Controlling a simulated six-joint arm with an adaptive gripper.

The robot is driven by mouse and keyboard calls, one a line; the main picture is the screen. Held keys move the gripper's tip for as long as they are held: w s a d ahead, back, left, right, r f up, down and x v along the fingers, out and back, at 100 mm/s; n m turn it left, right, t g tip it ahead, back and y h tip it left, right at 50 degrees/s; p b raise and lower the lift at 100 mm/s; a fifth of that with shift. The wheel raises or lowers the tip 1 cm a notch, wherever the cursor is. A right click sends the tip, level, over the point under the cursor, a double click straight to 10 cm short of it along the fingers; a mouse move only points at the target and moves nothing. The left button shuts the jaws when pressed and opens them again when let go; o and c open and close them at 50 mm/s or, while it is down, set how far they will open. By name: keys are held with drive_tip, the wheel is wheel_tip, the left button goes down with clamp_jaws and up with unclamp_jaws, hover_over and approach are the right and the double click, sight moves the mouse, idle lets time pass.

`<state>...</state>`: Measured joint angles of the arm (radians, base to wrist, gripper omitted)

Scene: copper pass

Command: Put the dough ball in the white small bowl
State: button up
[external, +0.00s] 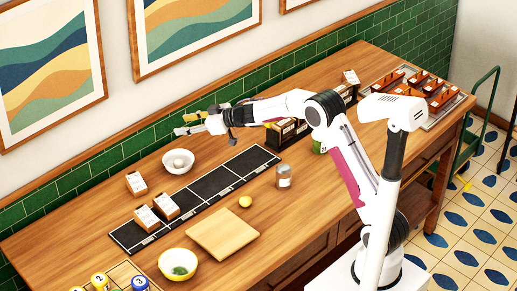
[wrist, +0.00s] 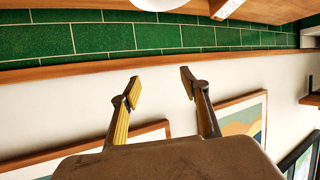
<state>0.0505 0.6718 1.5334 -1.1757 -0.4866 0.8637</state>
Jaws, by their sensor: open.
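The white small bowl (external: 167,166) stands on the wooden counter near the green tiled wall. A pale round lump, which looks like the dough ball (external: 179,163), lies inside it. My gripper (external: 186,124) is open and empty, raised above the counter behind the bowl, pointing toward the wall. The wrist view shows my gripper's two fingers (wrist: 159,88) spread apart with nothing between them. A white rounded rim, probably the bowl (wrist: 157,3), is cut off at the top of that view.
Black mats (external: 200,197) run along the counter (external: 75,212), with labelled boxes (external: 147,218) and a glass jar (external: 284,177) by them. A small yellow ball (external: 245,201), a wooden board (external: 222,233) and a yellow bowl (external: 165,264) are nearer the front. Green tiles (wrist: 150,38) line the wall.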

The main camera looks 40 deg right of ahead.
drive_tip(key=s+d+r+m+h, duration=0.3)
drive_tip(key=s+d+r+h, duration=0.2)
drive_tip(key=s+d+r, duration=0.4)
drive_tip(key=s+d+r+m+h, duration=0.25)
drive_tip(key=s+r, duration=0.25)
drive_tip(key=s, duration=0.7)
drive_tip(key=s+a+f+g, duration=0.1)
drive_tip(key=s+f+g, duration=0.1)
drive_tip(key=s, duration=1)
drive_tip(key=s+a+f+g+y, duration=0.1)
drive_tip(key=s+f, duration=0.3)
drive_tip(key=s, duration=0.8)
drive_tip(key=s+a+f+g, duration=0.2)
drive_tip(key=s+f+g, duration=0.1)
drive_tip(key=s, duration=0.8)
drive_tip(key=shift+s+f+g+y, duration=0.35)
drive_tip(key=shift+s+f+g, duration=0.05)
